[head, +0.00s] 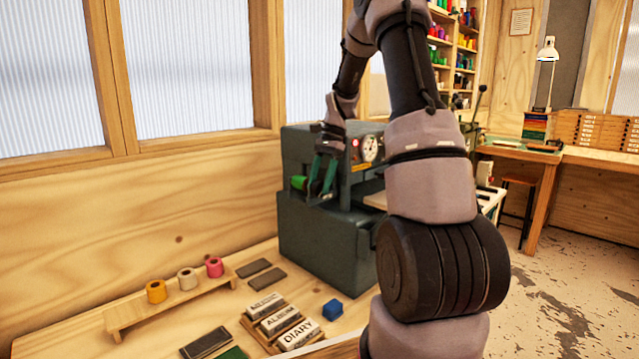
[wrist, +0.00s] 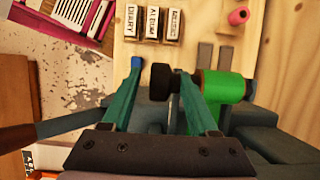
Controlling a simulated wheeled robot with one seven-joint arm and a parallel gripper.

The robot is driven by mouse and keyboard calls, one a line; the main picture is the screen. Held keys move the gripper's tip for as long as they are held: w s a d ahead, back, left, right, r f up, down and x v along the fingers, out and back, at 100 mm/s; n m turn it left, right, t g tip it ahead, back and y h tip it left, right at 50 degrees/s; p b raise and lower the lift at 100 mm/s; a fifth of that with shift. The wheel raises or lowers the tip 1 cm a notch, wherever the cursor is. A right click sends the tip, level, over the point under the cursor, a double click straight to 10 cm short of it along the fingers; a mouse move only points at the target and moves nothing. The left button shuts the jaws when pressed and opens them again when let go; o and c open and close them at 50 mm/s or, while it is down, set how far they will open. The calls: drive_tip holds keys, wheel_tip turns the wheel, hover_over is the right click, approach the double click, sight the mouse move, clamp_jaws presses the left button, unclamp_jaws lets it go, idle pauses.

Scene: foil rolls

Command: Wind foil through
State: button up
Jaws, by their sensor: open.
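My gripper (head: 322,188) is at the left front of a dark green press (head: 325,235), its teal fingers pointing down. In the wrist view my gripper (wrist: 160,78) is open, with a dark round knob (wrist: 161,77) between or just beyond its fingertips; I cannot tell whether they touch it. A green foil roll (wrist: 221,86) lies right of the knob, partly behind the right finger. The green roll (head: 299,182) also shows in the head view, left of the fingers.
A gauge (head: 369,148) is on the press.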

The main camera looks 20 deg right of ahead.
drive_tip(key=shift+c, duration=0.3)
clamp_jaws()
drive_tip(key=shift+a+h, duration=0.15)
drive_tip(key=shift+h, duration=0.15)
